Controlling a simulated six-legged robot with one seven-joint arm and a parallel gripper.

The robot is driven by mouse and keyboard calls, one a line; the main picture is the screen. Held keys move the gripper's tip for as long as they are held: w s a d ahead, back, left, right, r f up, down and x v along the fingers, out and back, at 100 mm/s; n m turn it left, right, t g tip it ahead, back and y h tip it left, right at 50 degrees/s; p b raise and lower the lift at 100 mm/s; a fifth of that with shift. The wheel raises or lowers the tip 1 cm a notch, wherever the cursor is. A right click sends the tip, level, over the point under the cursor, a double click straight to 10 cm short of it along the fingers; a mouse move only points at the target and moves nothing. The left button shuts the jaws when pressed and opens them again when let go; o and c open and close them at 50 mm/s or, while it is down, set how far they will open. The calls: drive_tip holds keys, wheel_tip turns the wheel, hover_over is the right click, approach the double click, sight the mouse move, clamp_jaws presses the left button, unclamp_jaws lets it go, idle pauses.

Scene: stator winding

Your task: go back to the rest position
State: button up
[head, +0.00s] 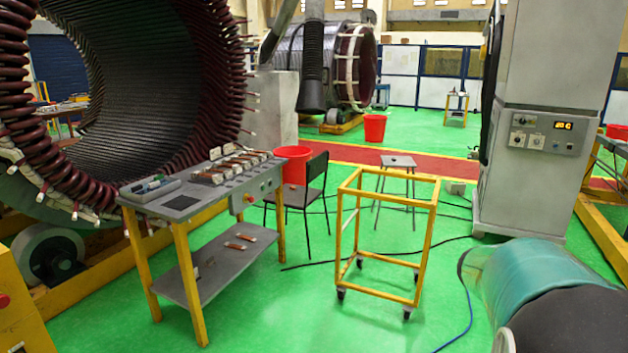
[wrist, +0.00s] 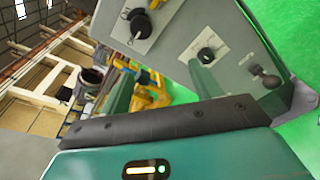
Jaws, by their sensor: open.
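My gripper (wrist: 180,118) shows in the wrist view as a teal housing with a small lit indicator and a dark bolted bar across it. It is open, and I see nothing held in it. In the head view a teal and dark part of my arm fills the lower right corner, and the gripper itself does not show there. A grey panel with several knobs (wrist: 215,60) lies beyond the gripper in the wrist view, tilted in the picture.
A workbench (head: 190,200) with coils stands left of centre before the large stator (head: 130,80). A yellow wheeled frame (head: 345,240), a chair (head: 315,185) and a stool (head: 398,162) stand mid-floor. A grey cabinet (head: 540,170) stands right. Cables cross the green floor.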

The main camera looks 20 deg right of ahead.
drive_tip(key=w+a+f+t+y, duration=0.2)
drive_tip(key=a+f+t, duration=0.1)
drive_tip(key=a, duration=0.4)
drive_tip(key=w+a+f+t+y, duration=0.2)
drive_tip(key=a+t, duration=0.2)
drive_tip(key=a, duration=0.3)
drive_tip(key=w+a+f+t+y, duration=0.2)
drive_tip(key=a+f+t, duration=0.1)
drive_tip(key=a, duration=0.4)
drive_tip(key=a+m+t+y, duration=0.2)
drive_tip(key=a+t+y, duration=0.4)
drive_tip(key=a, duration=1.4)
drive_tip(key=shift+w+a+r, duration=0.15)
drive_tip(key=shift+w+r, duration=0.1)
drive_tip(key=shift+w, duration=0.1)
drive_tip(key=c, duration=0.5)
drive_tip(key=shift+c, duration=0.4)
drive_tip(key=shift+a, duration=0.15)
